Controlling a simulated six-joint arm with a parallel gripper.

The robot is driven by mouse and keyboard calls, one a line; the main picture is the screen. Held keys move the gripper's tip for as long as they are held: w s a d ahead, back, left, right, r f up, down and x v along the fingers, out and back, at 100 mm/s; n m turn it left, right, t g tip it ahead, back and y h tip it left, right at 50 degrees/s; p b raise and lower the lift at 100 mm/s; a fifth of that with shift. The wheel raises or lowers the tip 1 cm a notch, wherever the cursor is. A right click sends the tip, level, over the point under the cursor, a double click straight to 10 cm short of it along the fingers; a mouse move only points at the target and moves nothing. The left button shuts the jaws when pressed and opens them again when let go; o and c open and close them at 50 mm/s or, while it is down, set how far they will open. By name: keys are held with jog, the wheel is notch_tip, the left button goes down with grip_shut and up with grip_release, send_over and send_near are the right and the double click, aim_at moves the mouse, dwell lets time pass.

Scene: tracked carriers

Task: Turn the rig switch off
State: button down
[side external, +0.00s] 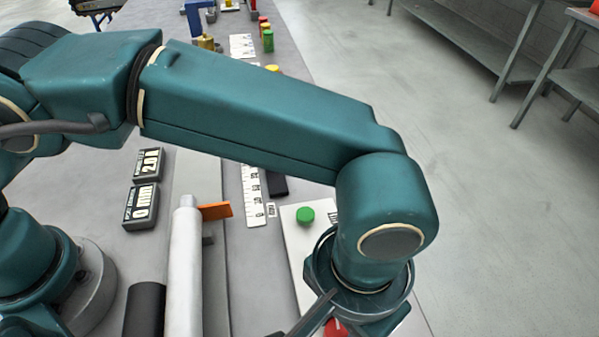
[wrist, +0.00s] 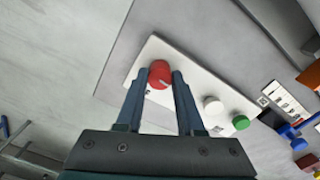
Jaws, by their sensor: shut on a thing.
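The red knob (wrist: 159,69) of the rig switch stands at one end of a white panel (wrist: 187,80) in the wrist view. A pale mark shows on the knob's top edge. My gripper (wrist: 159,76) is shut on the red knob, one finger on each side. In the side external view the knob (side external: 335,328) is only partly visible at the bottom edge, under my wrist. A white button (wrist: 212,105) and a green button (wrist: 241,123) sit farther along the panel. The green button (side external: 305,215) also shows in the side external view.
A white scale strip (side external: 252,196) and a dark block (side external: 277,183) lie beyond the panel. Two dark display boxes (side external: 141,207) are on the left, near a white roller (side external: 185,270) with an orange flag (side external: 216,211). Bare floor lies to the right of the bench.

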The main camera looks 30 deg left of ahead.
aim_at(339, 330)
jog(key=m, duration=0.8)
jog(key=shift+m, duration=0.4)
jog(key=m, duration=0.4)
jog(key=shift+m, duration=1.8)
jog(key=shift+d, duration=0.1)
jog(key=c, duration=0.5)
grip_release()
jog(key=shift+r, duration=2.6)
